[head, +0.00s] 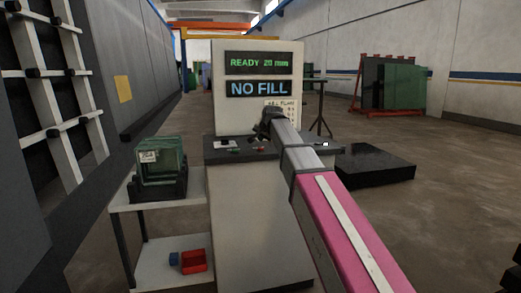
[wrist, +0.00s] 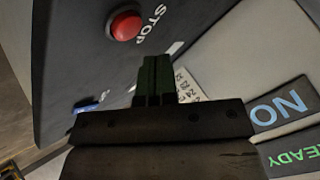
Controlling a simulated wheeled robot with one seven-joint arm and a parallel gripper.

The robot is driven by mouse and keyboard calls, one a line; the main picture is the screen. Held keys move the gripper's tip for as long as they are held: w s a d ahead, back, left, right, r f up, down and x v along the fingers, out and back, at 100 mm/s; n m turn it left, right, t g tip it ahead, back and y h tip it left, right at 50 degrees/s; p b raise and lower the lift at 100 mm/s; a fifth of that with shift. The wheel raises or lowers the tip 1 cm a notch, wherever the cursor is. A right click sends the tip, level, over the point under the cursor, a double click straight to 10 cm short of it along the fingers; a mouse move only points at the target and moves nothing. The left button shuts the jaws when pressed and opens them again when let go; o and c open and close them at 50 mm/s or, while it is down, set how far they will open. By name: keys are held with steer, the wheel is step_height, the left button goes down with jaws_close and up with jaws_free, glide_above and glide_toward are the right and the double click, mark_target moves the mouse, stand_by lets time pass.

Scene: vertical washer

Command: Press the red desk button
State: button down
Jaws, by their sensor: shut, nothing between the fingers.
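The red desk button (wrist: 125,25) is a round dome on the dark desk panel (wrist: 80,60), beside the white word STOP, in the upper left of the wrist view. In the head view a small red spot (head: 259,149) on the console desk looks like the same button. My gripper (wrist: 155,62) is shut and empty, its dark green fingers together. In the wrist view the fingertips appear below and to the right of the button, apart from it. In the head view my gripper (head: 268,128) is over the desk, partly hidden by its own wrist.
The console's upright panel (head: 222,110) stands behind the desk, with READY and NO FILL displays and a paper chart (wrist: 188,88). A green spot (head: 234,150) lies left of the red one. A shelf cart (head: 160,205) with a green-glass rack stands left.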

mark_target(262, 148)
steer(key=shift+r, duration=1.95)
